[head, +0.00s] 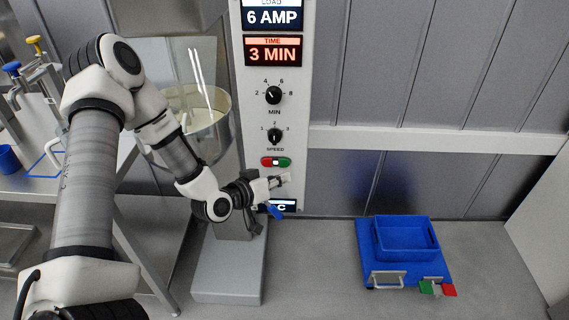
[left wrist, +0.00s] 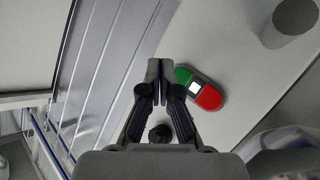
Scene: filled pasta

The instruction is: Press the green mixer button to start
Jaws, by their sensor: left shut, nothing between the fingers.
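The green mixer button (head: 285,162) is the right half of a pill-shaped switch on the white control column, with a red half (head: 267,161) on its left and a small white square between. In the left wrist view the green half (left wrist: 183,75) lies just right of my fingertips, and the red half (left wrist: 209,98) lies further right and lower. My left gripper (head: 286,179) is shut and empty, just below the switch in the head view. In the left wrist view its closed fingertips (left wrist: 160,68) appear beside the green half. I cannot tell whether they touch the panel. My right gripper is not in view.
Above the switch are the speed knob (head: 275,136), the minute knob (head: 273,95) and a red "3 MIN" display (head: 273,51). The mixer bowl (head: 218,103) is left of the column. A blue crate (head: 407,252) stands on the floor at right. A metal table (head: 100,187) is at left.

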